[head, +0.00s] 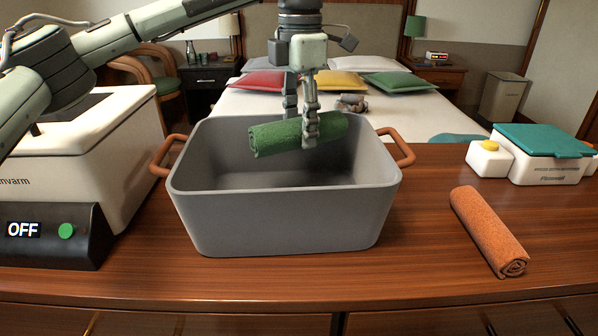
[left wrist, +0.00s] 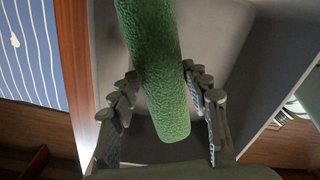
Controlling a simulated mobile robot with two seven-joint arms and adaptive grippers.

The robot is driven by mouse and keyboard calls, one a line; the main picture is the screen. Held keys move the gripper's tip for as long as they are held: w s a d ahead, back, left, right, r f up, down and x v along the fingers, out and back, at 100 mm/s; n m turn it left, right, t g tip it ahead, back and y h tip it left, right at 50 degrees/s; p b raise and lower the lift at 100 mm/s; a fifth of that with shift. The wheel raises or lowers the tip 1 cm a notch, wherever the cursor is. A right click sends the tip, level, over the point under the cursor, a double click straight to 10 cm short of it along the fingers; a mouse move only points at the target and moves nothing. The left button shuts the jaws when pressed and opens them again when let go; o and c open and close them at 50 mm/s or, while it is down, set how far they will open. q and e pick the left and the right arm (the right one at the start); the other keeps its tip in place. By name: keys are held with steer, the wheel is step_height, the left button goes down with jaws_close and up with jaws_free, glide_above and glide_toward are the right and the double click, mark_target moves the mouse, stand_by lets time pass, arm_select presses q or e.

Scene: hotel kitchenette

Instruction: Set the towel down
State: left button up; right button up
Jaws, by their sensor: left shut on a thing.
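A rolled green towel (head: 270,138) is held by my left gripper (head: 301,128), whose fingers are on either side of it. The towel is tilted a little, its right end higher, over the opening of a grey bin (head: 285,222) with orange-brown handles. The towel also shows in the left wrist view (left wrist: 155,75), between the fingers of my left gripper (left wrist: 160,100). The bin's inner floor, where it shows, looks empty. A rolled orange towel (head: 487,230) lies on the wooden counter to the right of the bin. My right gripper is not in view.
A white appliance (head: 80,140) with an "OFF" display stands left of the bin. A white box with a teal lid (head: 545,140) and a white block with a yellow top (head: 488,158) stand at the right. The counter (head: 430,255) between bin and orange towel is clear.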

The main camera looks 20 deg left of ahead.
arm_select(q)
step_height(320, 180, down, 5)
steer(key=shift+f, duration=0.55)
step_height(320, 180, down, 2)
steer(key=shift+f+p, duration=0.15)
steer(key=shift+p, duration=0.15)
steer(key=shift+w+f, duration=0.1)
steer(key=shift+f, duration=0.45)
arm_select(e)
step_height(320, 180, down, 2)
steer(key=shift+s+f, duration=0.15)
arm_select(q)
steer(key=shift+f, duration=0.15)
steer(key=o, duration=1.2)
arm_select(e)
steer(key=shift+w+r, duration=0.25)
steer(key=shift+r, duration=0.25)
